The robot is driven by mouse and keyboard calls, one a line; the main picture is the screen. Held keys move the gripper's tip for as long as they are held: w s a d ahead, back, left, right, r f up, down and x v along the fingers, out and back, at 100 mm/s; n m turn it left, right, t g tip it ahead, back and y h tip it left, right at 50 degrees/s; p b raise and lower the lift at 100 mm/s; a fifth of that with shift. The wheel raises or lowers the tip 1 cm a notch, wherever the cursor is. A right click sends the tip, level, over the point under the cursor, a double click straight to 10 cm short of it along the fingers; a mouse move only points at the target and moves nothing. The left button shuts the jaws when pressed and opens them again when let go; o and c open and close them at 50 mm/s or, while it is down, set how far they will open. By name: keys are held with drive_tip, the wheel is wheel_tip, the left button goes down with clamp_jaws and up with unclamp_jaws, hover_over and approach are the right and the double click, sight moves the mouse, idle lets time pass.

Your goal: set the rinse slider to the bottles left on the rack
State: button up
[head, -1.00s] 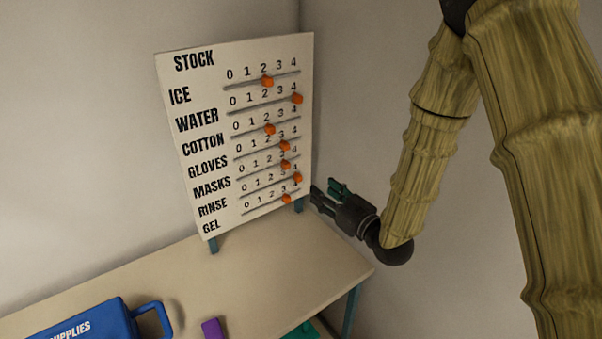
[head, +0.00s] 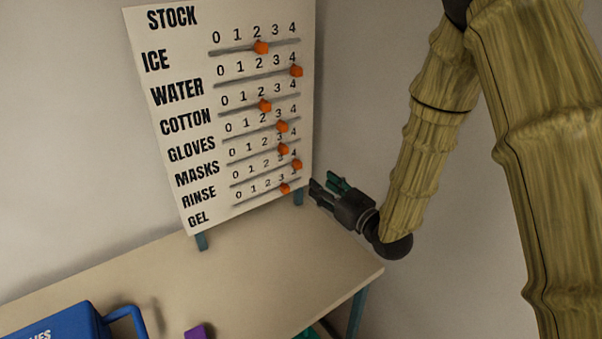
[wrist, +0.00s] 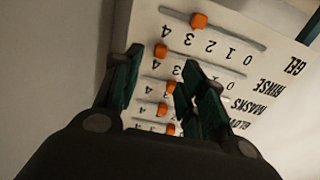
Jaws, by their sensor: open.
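The white stock board (head: 170,110) stands at the back of the table, with several labelled sliders and orange knobs. The rinse knob (head: 296,164) is at the right end of its track, by the 4. In the wrist view the board is upside down, and the rinse knob (wrist: 161,50) shows in the gap between my fingertips. My gripper (head: 323,187) is open and empty beside the board's lower right edge. In the wrist view my gripper (wrist: 160,70) faces the board; I cannot tell whether it touches. The rack and its bottles are not in view.
The gel knob (head: 285,188) is close below the rinse knob, and the masks knob (head: 283,149) close above. A blue supplies box (head: 60,325) and a purple block (head: 198,332) are at the front. The tabletop (head: 280,260) between is clear.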

sight(300, 167)
drive_tip(key=p+x, duration=0.2)
drive_tip(key=x, duration=0.8)
drive_tip(key=shift+w+a+p, duration=0.2)
drive_tip(key=shift+p, duration=0.1)
clamp_jaws()
